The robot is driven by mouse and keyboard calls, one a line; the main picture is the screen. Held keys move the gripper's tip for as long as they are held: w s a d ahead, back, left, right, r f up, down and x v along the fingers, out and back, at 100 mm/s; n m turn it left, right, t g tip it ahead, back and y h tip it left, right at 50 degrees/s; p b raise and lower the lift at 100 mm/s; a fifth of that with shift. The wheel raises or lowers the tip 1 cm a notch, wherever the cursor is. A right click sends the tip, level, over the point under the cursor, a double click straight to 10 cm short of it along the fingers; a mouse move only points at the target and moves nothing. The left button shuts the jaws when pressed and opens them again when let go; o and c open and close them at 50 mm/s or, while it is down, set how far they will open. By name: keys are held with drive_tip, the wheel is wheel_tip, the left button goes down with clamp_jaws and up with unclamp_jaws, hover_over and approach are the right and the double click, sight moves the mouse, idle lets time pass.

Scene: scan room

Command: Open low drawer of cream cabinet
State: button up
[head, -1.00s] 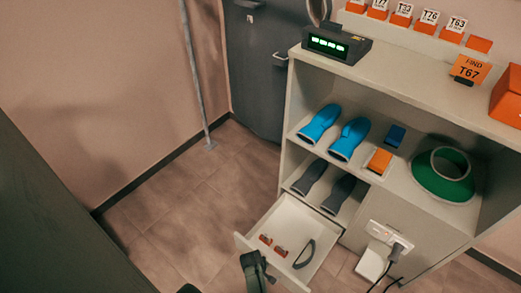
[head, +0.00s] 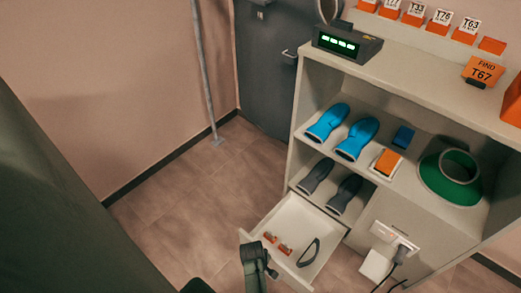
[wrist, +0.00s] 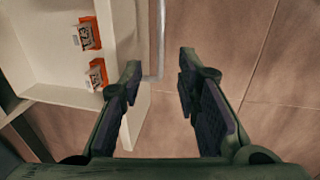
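The cream cabinet (head: 395,85) stands at the right in the head view. Its low drawer (head: 293,205) is pulled out, with its inside showing. My gripper (head: 257,250) is at the drawer's front in the head view. In the wrist view my gripper (wrist: 160,62) is open, its fingers apart with nothing clamped. The drawer's metal handle (wrist: 159,35) shows near the left fingertip; contact cannot be told.
A white socket box (head: 393,237) with a plug and dark cable is right of the drawer. A grey door (head: 265,60) and pole (head: 205,70) stand behind. Floor left of the drawer (head: 190,195) is clear.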

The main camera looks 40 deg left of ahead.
drive_tip(key=r, duration=0.3)
drive_tip(key=shift+s+r, duration=0.2)
drive_tip(key=shift+s, duration=0.15)
